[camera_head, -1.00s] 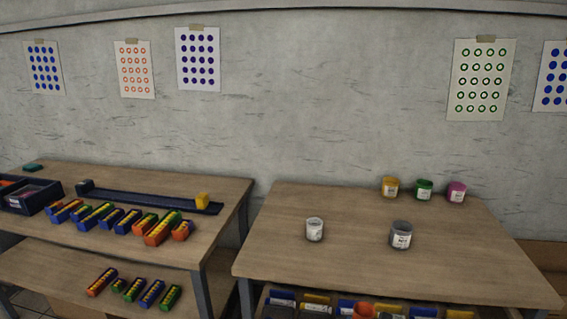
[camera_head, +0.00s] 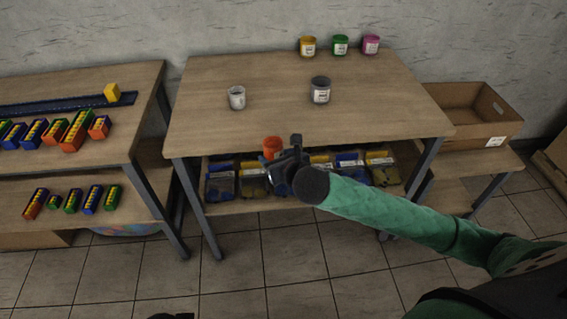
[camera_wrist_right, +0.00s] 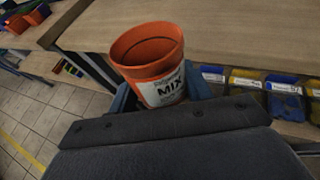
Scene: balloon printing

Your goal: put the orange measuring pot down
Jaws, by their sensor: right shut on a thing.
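The orange measuring pot (camera_head: 272,143) is in my right gripper (camera_head: 280,165), in front of the right table's front edge in the head view. In the right wrist view the pot (camera_wrist_right: 147,55) is upright but slightly tilted, with a white "MIX" label and an open top. The gripper's fingers (camera_wrist_right: 160,95) are closed around its lower part. The right table (camera_head: 270,75) has a bare top in its front part. A dark piece at the bottom edge of the head view may be part of my left gripper; its jaws cannot be made out.
A white pot (camera_head: 237,98) and a grey pot (camera_head: 320,92) stand mid-table. Yellow (camera_head: 308,46), green (camera_head: 340,45) and magenta (camera_head: 371,44) pots stand at the back. Several bins (camera_head: 220,185) fill the shelf below. An open cardboard box (camera_head: 490,140) stands at right.

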